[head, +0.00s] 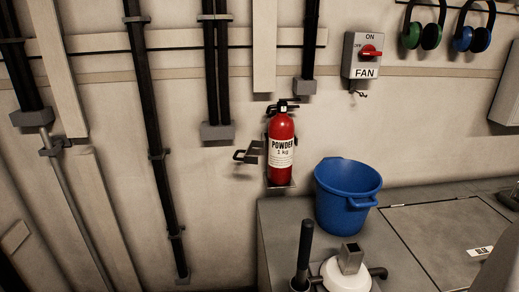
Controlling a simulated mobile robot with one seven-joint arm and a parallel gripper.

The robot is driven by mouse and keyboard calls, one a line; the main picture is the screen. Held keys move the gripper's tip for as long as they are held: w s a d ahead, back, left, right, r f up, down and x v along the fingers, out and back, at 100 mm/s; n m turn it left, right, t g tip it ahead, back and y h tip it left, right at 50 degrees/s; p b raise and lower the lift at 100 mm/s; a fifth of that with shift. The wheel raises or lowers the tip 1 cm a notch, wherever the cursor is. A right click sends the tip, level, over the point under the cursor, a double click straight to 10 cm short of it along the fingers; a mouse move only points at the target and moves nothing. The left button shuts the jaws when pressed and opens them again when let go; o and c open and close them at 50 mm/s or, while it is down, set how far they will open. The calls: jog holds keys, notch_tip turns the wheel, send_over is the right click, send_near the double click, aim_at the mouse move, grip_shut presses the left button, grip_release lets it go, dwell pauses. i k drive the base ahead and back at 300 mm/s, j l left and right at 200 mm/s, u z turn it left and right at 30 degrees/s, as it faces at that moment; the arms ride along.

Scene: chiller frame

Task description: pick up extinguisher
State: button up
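A red fire extinguisher (281,146) with a white label reading "POWDER 1 kg" hangs upright on the wall, near the middle of the head view. It has a black valve and handle (283,107) on top. It rests in a wall bracket (279,184), with an open strap or clamp arm (249,153) sticking out to its left. My gripper is not in the head view, so its place relative to the extinguisher and its opening cannot be seen.
A blue bucket (347,196) stands right of the extinguisher on a grey surface (411,216). A white-topped fitting (346,275) and a dark upright handle (304,253) are in front. A FAN switch box (363,55) and green earmuffs (423,36) are above right. Pipes (150,120) run down the left wall.

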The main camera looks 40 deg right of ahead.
aim_at(281, 127)
jog(key=i+j+z, duration=0.15)
jog(key=j+z, duration=0.15)
jog(key=i+j+z, duration=0.1)
jog(key=j+z, duration=0.2)
jog(key=i+l+z, duration=0.1)
jog(key=z, duration=0.3)
jog(key=i+l+z, duration=0.1)
jog(key=z, duration=0.3)
jog(key=i, duration=0.25)
